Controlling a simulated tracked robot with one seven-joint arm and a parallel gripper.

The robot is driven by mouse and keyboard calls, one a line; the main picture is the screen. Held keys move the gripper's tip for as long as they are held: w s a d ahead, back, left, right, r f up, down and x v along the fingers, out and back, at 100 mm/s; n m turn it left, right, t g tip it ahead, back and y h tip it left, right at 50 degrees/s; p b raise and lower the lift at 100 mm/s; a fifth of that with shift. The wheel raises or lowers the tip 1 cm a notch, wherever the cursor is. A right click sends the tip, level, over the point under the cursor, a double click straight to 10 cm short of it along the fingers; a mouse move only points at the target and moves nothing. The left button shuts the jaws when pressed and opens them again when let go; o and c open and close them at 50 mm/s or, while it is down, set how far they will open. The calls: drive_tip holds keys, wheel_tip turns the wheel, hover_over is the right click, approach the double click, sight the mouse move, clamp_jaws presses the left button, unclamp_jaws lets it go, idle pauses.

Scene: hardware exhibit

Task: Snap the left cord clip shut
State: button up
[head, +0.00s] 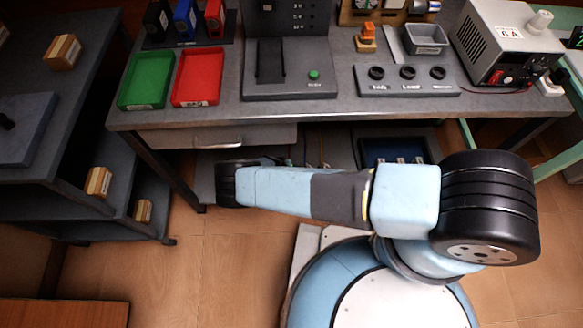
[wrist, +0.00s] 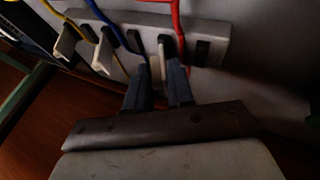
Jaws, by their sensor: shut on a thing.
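In the wrist view, a grey rail (wrist: 215,45) carries a row of cord clips with yellow, blue and red cords. Two cream clip pieces, one at the far left (wrist: 67,40) and one beside it (wrist: 104,54), stick out from the rail. My gripper (wrist: 159,85) has its two dark fingers close together at the rail, shut on a pale, narrow clip (wrist: 162,50) near the red cord. The fingers and shadow hide most of this clip, so I cannot tell whether it is latched.
In the head view, my arm reaches left in front of the workbench (head: 330,108). A green tray (head: 147,80), a red tray (head: 197,77) and a power supply (head: 508,40) stand on it. A shelf unit (head: 60,160) is at left. Floor (head: 220,265) is clear below.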

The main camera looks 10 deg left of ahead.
drive_tip(key=shift+d, duration=0.15)
clamp_jaws()
drive_tip(key=shift+s+f+h, duration=0.2)
drive_tip(key=shift+h, duration=0.4)
drive_tip(key=shift+s+f+h, duration=0.1)
drive_tip(key=shift+f+h, duration=0.05)
drive_tip(key=shift+h, duration=0.15)
drive_tip(key=shift+n+h, duration=0.3)
drive_tip(key=shift+a+t, duration=0.2)
drive_tip(key=shift+t, duration=0.2)
drive_tip(key=shift+a+h, duration=0.1)
drive_tip(key=shift+h, duration=0.2)
